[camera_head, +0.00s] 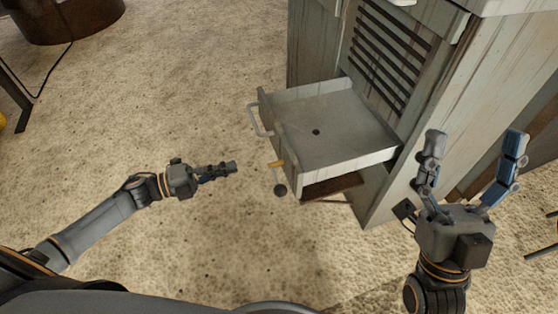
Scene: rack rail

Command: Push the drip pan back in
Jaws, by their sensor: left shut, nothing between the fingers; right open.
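The drip pan (345,128) is a pale grey, shallow drawer with a small dark hole in its floor. It sticks out to the left from the weathered cabinet (378,190), below the dark slats.
Dark slats (390,58) cover the cabinet face above the pan. A brown flat piece (332,188) shows under the pan. A round brown vessel (68,20) stands at the far left. The sandy floor left of the pan is clear.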

